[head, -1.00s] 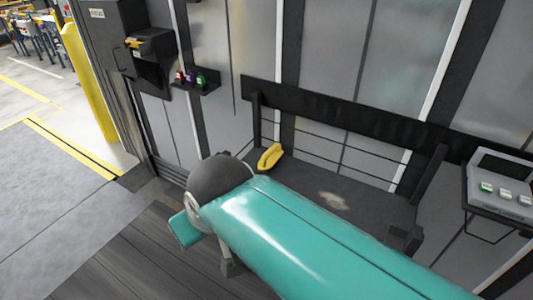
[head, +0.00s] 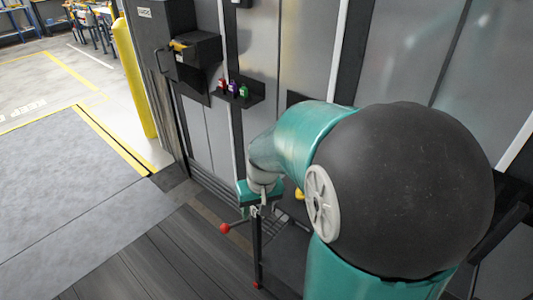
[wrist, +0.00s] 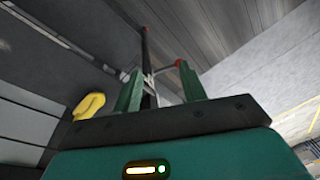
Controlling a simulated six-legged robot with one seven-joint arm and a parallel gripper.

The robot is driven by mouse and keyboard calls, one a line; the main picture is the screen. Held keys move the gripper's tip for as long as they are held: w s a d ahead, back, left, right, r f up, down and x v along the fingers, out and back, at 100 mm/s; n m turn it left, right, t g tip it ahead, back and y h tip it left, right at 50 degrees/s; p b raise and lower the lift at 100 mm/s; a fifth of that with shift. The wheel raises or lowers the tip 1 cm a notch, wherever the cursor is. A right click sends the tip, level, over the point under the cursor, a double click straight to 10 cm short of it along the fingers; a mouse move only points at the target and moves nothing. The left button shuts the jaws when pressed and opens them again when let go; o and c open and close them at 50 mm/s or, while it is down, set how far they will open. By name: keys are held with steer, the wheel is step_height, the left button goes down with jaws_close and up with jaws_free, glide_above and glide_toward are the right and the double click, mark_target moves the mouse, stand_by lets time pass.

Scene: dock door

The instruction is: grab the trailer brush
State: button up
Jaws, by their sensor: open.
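I cannot tell for sure which thing is the trailer brush. A yellow-handled item (head: 178,46) sits in a dark wall box at the upper left of the head view. A yellow bundle (wrist: 90,105) lies on a dark surface left of my gripper in the wrist view, mostly hidden by my arm in the head view. My gripper (wrist: 158,70) is open, pointing down in the head view (head: 258,208). A dark bar (wrist: 148,60) with a red tip shows between its fingers, and a thin rod with a red knob (head: 225,228) is beside it. Contact is unclear.
The dark wall box (head: 197,50) hangs above a small shelf (head: 238,97) with several small coloured bottles. A yellow post (head: 134,75) stands by the door opening at left. My arm hides the right side and most of the bench. The floor at left is clear.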

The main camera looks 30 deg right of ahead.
steer(key=w+d+f+m+y, duration=0.2)
steer(key=d+f+m+y, duration=0.15)
steer(key=d+f, duration=0.5)
steer(key=d+f+m+t, duration=0.1)
steer(key=d+f+t, duration=0.1)
steer(key=d, duration=0.3)
steer(key=d+f+m+t+y, duration=0.1)
steer(key=d+f+m+t, duration=0.1)
steer(key=d+t, duration=0.2)
steer(key=d+f+m+t, duration=0.2)
steer(key=d+t, duration=0.1)
steer(key=d, duration=0.2)
steer(key=shift+w+d+f+m+t+y, duration=0.2)
steer(key=shift+w+d+m+t+y, duration=0.05)
steer(key=shift+w+d+t+y, duration=0.1)
steer(key=s+d+m+t+h, duration=0.1)
steer(key=d, duration=0.2)
steer(key=s+d+r+m+t+h, duration=0.1)
steer(key=s+d+m+t, duration=0.1)
steer(key=d, duration=0.2)
steer(key=s+d+r+m+t+h, duration=0.1)
steer(key=d+h, duration=0.1)
steer(key=d, duration=0.2)
steer(key=shift+s+d+t, duration=0.25)
steer(key=shift+s+t, duration=0.1)
steer(key=x, duration=0.8)
steer(key=shift+w, duration=0.2)
steer(key=x, duration=0.5)
steer(key=shift+w+a+r, duration=0.1)
steer(key=shift+a, duration=0.05)
